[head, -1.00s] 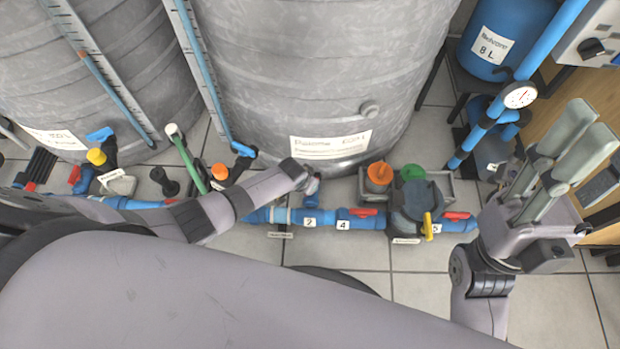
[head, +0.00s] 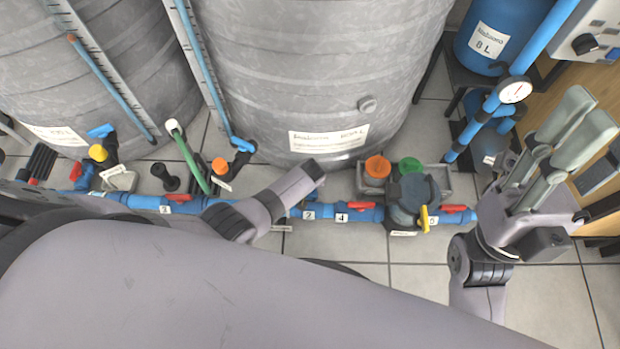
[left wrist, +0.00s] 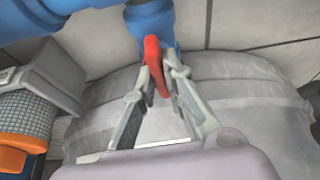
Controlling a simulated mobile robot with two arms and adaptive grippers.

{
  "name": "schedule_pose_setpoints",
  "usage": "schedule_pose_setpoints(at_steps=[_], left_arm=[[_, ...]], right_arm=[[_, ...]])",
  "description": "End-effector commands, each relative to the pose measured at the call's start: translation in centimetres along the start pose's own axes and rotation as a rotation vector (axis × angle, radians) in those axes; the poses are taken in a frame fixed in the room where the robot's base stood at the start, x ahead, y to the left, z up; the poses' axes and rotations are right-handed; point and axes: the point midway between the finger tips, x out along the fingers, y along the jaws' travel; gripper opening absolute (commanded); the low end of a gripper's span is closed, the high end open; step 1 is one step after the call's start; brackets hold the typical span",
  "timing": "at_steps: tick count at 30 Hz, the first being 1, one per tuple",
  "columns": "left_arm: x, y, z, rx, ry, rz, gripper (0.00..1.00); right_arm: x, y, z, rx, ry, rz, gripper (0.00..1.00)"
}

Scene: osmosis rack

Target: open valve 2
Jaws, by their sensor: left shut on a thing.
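The blue pipe (head: 375,215) runs along the foot of the grey tanks. A label "2" (head: 309,214) sits on it just beside the end of my left arm, which hides the handle there in the head view. In the left wrist view, a red valve handle (left wrist: 155,66) projects from a blue pipe fitting (left wrist: 151,24). My left gripper (left wrist: 162,76) is shut on this red handle, one finger on each side. My right gripper (head: 588,112) is open and empty, its fingers raised at the right.
Other red handles (head: 361,206) (head: 453,208) and one by label "3" (head: 180,197) lie along the pipe. The grey tank (head: 320,70) rises close behind. A canister with an orange cap (head: 377,167) and a dark housing (head: 411,197) stand right. Tiled floor (head: 345,245) in front is clear.

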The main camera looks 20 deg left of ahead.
Motion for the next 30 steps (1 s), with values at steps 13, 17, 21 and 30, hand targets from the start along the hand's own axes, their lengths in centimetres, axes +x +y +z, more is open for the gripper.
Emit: schedule_pose_setpoints(at_steps=[13,17,21,30], left_arm=[[-0.01,0.05,-0.02,-0.010,-0.001,-0.001,0.13],[-0.01,0.04,-0.04,-0.009,0.000,-0.001,0.21],[-0.01,0.03,-0.05,-0.008,0.000,-0.001,0.31],[-0.04,0.00,-0.05,-0.007,0.001,-0.001,0.31]], right_arm=[[0.00,0.01,0.00,0.000,0.001,0.000,0.40],[0.01,0.01,-0.01,0.000,0.001,0.000,0.40],[0.01,0.01,-0.01,0.000,0.001,0.000,0.40],[0.11,0.07,-0.07,-0.002,0.006,0.001,0.40]])
